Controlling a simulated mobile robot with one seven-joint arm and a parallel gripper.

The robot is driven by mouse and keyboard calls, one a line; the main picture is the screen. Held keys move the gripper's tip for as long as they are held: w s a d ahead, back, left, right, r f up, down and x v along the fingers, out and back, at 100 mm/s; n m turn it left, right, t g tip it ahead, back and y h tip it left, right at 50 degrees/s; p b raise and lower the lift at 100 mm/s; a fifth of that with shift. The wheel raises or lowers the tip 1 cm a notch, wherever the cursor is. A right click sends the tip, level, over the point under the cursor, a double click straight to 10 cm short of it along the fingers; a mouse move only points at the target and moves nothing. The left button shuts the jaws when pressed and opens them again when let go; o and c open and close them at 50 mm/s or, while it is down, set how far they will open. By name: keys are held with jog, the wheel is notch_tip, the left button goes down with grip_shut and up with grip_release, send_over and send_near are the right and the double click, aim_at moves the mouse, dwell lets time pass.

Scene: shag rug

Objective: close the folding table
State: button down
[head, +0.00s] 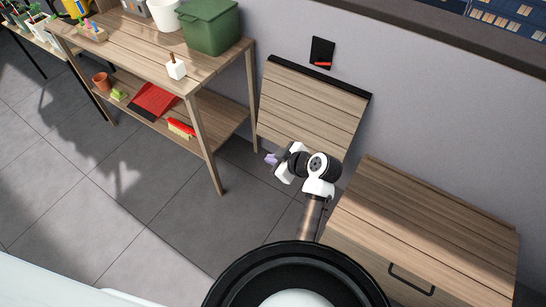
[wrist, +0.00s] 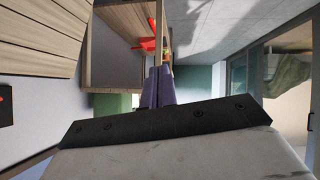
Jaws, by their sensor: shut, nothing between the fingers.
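The folding table (head: 310,105) is a slatted wooden panel with a black strip along its top edge, at the grey wall. It hangs down from that edge; I cannot tell whether it lies fully flat against the wall. Its lower right part is hidden behind my arm. Slatted wood also shows at the upper left of the wrist view (wrist: 40,38). My gripper (head: 271,159) has purple fingers and is just in front of the panel's lower edge, pointing left. In the wrist view the fingers (wrist: 158,80) are together with nothing between them.
A wooden shelf table (head: 140,45) with a green bin (head: 208,25) stands left of the panel. A wooden cabinet (head: 430,220) with a black handle stands at the right. A black plate with a red part (head: 321,53) is on the wall above the panel. Tiled floor is clear at lower left.

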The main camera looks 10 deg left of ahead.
notch_tip(320, 180, down, 17)
jog(key=w+n+t+b, duration=0.2)
jog(key=t+b, duration=0.1)
jog(key=b, duration=1.8)
jog(key=shift+d+h, duration=0.3)
jog(key=shift+d, duration=0.05)
jog(key=shift+r, duration=0.1)
